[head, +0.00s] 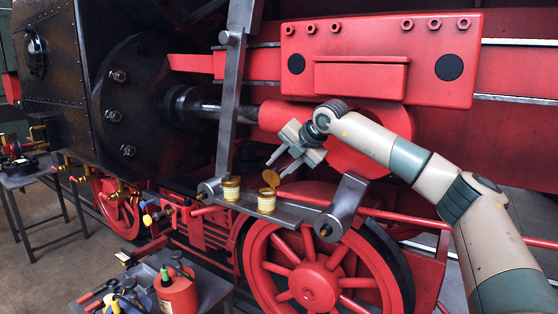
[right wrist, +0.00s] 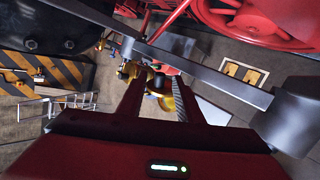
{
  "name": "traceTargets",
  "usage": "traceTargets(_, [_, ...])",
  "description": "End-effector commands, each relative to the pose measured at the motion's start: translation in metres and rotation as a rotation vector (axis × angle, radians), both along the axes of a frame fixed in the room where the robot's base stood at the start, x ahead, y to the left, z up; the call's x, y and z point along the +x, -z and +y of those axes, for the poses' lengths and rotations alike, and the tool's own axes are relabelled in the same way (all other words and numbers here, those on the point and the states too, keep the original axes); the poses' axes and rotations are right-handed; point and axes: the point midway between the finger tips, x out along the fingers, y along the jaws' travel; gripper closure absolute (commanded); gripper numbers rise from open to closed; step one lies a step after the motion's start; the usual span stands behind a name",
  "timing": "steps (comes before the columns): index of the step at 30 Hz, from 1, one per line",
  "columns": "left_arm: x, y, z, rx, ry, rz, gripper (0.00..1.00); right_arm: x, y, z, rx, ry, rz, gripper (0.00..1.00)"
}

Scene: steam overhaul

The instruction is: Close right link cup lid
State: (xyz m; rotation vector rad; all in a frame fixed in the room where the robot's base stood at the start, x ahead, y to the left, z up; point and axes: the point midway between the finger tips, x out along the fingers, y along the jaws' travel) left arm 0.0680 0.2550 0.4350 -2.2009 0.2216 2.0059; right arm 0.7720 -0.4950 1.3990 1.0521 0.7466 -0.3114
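The right link cup (head: 266,203) is a small brass cup with a pale label, standing on the grey link bar. Its round brass lid (head: 271,178) stands raised, tilted up above the cup. A similar left cup (head: 231,190) stands beside it, and its lid looks down. My right gripper (head: 276,166) is just above the raised lid, fingers pointing down and left. In the right wrist view its two fingers (right wrist: 155,105) are apart, with brass-coloured parts (right wrist: 158,82) showing beyond and between them. I cannot tell whether a finger touches the lid. My left gripper is not in view.
The grey link bar (head: 295,210) runs between two upright levers above a red spoked wheel (head: 312,285). A red oil can (head: 177,290) and tools crowd a cart at the lower left. A grey diagonal rod (head: 233,100) rises left of my gripper.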

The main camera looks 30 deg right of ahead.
Motion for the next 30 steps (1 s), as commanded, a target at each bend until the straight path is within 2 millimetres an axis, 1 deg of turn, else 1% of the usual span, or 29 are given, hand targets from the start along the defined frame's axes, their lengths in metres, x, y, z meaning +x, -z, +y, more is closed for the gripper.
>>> traceTargets(1, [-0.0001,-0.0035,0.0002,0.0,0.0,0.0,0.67,0.002,0.0015,0.0002,0.0,0.0,0.002,0.67])
traceTargets(3, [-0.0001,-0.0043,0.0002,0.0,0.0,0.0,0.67,0.004,0.0042,0.0004,-0.001,0.001,0.002,0.67])
traceTargets(13, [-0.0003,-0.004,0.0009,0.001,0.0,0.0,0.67,0.0052,0.0062,0.0006,0.0,0.0,0.0,0.67])
traceTargets(14, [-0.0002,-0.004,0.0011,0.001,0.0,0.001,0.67,0.0052,0.0062,0.0006,0.0,0.0,0.0,0.75])
traceTargets(15, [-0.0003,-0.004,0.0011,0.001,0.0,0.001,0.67,0.0052,0.0062,0.0006,0.0,0.0,0.0,0.84])
traceTargets(17, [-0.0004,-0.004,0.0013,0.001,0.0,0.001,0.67,0.0052,0.0062,0.0006,0.0,0.0,0.0,0.98])
traceTargets(18, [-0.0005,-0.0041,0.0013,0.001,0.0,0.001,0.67,0.0051,0.0061,0.0005,0.0,0.0,0.001,1.0])
traceTargets(25, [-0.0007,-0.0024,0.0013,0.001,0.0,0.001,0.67,0.0049,0.0069,0.0007,-0.003,0.0,0.0,1.0])
traceTargets(30, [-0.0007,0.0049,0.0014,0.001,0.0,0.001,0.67,0.0044,0.0088,0.0019,-0.02,0.0,-0.007,1.0])
